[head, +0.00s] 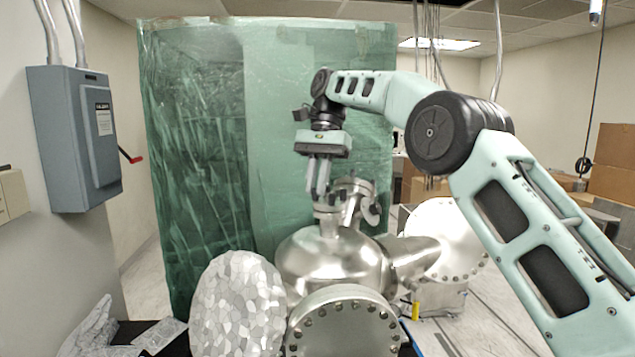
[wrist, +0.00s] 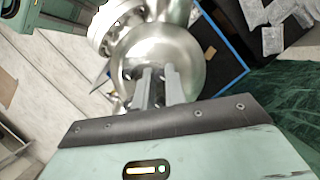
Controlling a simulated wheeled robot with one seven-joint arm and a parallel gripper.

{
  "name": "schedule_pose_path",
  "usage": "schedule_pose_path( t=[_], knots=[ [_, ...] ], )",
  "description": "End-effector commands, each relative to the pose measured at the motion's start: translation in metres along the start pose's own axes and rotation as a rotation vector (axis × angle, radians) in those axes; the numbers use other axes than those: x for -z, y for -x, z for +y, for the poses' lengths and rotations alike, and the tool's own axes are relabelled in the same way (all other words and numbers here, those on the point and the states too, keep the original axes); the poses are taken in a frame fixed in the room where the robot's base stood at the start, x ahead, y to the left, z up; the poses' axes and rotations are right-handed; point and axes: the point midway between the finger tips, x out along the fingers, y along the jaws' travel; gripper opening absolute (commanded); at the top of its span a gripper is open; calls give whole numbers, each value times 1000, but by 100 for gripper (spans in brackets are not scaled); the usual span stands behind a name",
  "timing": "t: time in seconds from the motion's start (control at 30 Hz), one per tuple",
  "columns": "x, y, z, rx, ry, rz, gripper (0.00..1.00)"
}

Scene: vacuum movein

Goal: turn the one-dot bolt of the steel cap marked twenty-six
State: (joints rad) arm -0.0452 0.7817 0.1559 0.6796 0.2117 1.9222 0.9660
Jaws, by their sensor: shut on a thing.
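A shiny steel vessel (head: 325,262) stands in the middle of the head view and also shows in the wrist view (wrist: 188,52). A small steel cap (head: 330,211) with bolts around its rim tops the upright neck. My gripper (head: 318,192) points straight down at this cap, its fingertips at the cap's rim. The fingers show close together in the wrist view (wrist: 156,72). They are shut on a bolt, which is mostly hidden between the fingertips. The number on the cap and the dots on the bolts are too small to read.
A second angled port (head: 356,188) rises close behind the cap. A large bolted flange (head: 343,325) faces front, with a foil-covered disc (head: 237,305) left of it. Another wide flange (head: 455,240) is at right. A green plastic curtain (head: 195,130) hangs behind.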

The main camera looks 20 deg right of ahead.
Motion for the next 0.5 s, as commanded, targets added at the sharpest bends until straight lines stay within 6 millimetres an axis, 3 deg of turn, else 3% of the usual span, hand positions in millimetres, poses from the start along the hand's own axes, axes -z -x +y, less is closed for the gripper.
schedule_pose_path(
  t=[0.5],
  knots=[
    [0, -2, -1, -51, 118, -3, 0]
  ],
)
